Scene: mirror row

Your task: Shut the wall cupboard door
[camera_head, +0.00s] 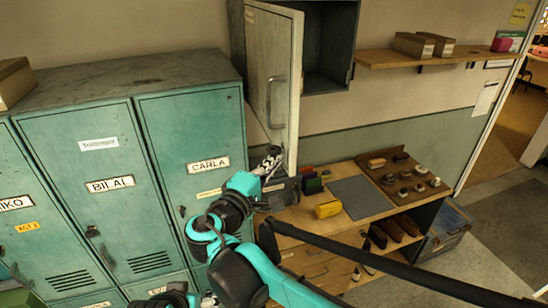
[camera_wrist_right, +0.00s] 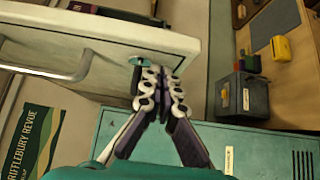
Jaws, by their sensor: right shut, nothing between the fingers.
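The wall cupboard (camera_head: 328,42) hangs on the back wall with its dark inside showing. Its pale door (camera_head: 262,45) stands wide open, swung out towards me from the left side. A bar handle (camera_head: 276,100) is on the door's face; it also shows in the right wrist view (camera_wrist_right: 60,76). My right gripper (camera_head: 272,153) is shut and empty at the door's lower edge. In the right wrist view its fingertips (camera_wrist_right: 160,78) overlap the door's lower corner (camera_wrist_right: 120,40); I cannot tell whether they touch. A dark part, perhaps my left gripper (camera_head: 207,299), shows at the bottom edge, mostly cut off.
Green lockers (camera_head: 98,180) stand left of the door. A wooden workbench (camera_head: 310,222) with a yellow box (camera_head: 328,209), a grey mat (camera_head: 362,196) and a tray of small items (camera_head: 402,170) is below right. A shelf (camera_head: 455,57) with boxes is right of the cupboard.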

